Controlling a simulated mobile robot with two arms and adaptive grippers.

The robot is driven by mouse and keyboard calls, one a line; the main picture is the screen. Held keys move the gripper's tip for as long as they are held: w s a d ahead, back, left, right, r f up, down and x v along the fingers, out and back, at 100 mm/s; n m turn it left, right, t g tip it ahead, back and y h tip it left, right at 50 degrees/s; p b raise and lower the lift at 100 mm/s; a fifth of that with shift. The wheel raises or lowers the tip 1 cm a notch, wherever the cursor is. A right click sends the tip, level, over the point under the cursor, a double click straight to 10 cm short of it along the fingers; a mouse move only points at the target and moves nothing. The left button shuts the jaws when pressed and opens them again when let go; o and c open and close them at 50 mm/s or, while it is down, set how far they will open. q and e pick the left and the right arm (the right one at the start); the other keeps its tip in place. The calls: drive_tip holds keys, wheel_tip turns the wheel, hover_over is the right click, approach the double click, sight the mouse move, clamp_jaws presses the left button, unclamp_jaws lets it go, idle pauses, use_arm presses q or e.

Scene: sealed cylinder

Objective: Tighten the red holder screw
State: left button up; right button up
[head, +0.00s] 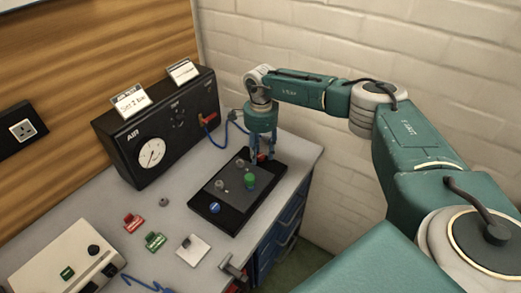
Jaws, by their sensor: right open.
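My right gripper (262,155) points down over the far right end of a black tray (203,219) on the bench. It is open. A small patch of red (262,157) shows between and behind its fingers, probably the red holder screw. The fingers hide most of it, and I cannot tell whether they touch it. A green knob or screw (249,181) stands on the tray nearer to me, and a blue one (214,208) is at the near left. Small clear round parts (220,185) sit on the tray's left side. My left gripper is not in view.
A black air panel (150,140) with a gauge and a red fitting stands behind the tray. A brick wall is close on the right.

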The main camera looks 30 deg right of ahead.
drive_tip(key=shift+f, duration=0.1)
clamp_jaws()
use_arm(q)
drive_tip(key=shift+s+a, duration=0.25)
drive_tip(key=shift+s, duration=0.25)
